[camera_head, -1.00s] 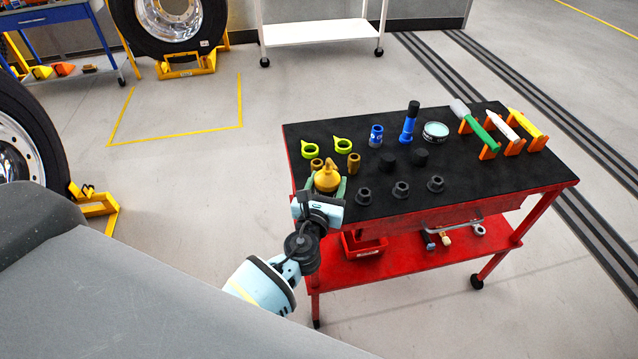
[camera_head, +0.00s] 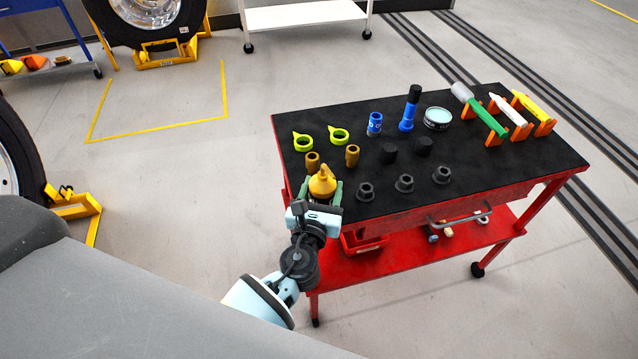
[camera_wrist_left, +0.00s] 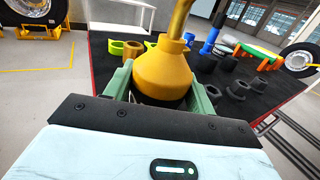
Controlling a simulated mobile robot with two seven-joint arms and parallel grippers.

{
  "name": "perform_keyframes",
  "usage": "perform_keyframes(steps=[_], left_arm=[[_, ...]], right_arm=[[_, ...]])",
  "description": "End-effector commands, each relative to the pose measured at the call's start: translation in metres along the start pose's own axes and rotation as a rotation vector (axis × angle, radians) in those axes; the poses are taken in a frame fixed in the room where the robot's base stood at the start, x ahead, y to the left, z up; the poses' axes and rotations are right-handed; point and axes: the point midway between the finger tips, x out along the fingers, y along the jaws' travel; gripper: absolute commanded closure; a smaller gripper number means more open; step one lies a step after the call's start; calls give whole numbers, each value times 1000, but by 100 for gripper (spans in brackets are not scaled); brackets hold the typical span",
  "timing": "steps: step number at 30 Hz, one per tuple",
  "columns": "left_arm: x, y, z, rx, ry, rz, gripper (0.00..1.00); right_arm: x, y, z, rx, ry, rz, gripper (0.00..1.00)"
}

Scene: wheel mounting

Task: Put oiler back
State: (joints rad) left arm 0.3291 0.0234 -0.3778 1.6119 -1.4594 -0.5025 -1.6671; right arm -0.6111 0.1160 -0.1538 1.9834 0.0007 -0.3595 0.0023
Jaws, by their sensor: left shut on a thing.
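The yellow oiler (camera_head: 322,184) is at the front left corner of the black-topped red cart (camera_head: 480,195). It also shows large and upright in the left wrist view (camera_wrist_left: 162,72), with its spout pointing up. My left gripper (camera_head: 321,192) is shut on the oiler, with a green finger on each side of its lower body. The oiler's base is hidden behind the gripper, so I cannot tell whether it touches the mat. My right gripper is not in view.
Behind the oiler stand two brown sockets (camera_head: 352,156) and two yellow-green rings (camera_head: 339,135). Black nuts (camera_head: 404,183) lie to its right. A blue flashlight (camera_head: 410,108), a round tin (camera_head: 437,118) and markers in orange holders (camera_head: 508,117) are farther back. The mat's front right is clear.

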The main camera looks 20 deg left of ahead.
Motion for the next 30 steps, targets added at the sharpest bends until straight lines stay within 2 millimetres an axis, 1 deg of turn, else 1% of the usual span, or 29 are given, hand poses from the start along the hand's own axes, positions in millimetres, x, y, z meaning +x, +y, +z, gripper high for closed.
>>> perform_keyframes(steps=[3, 8, 12, 13, 17, 18, 25, 28, 30], left_arm=[[0, -2, 1, -1, -3, 0, 81], [0, -1, 2, -1, -4, 0, 81], [0, -1, -2, -1, -2, 0, 81], [0, -1, -3, -1, -2, 0, 42], [0, -1, -2, -1, -3, 0, 25], [0, -1, -2, -1, -3, 0, 23], [0, -1, -1, -1, -3, 0, 23], [0, -1, 3, -1, -5, 0, 23], [-6, -1, 2, -1, -3, -1, 23]], right_arm=[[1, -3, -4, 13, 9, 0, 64], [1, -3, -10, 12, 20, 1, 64], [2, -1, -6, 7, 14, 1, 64], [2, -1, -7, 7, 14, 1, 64], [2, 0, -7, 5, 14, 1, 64], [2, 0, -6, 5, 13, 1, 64], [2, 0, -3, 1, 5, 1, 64], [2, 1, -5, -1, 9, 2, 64], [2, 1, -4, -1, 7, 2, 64]])
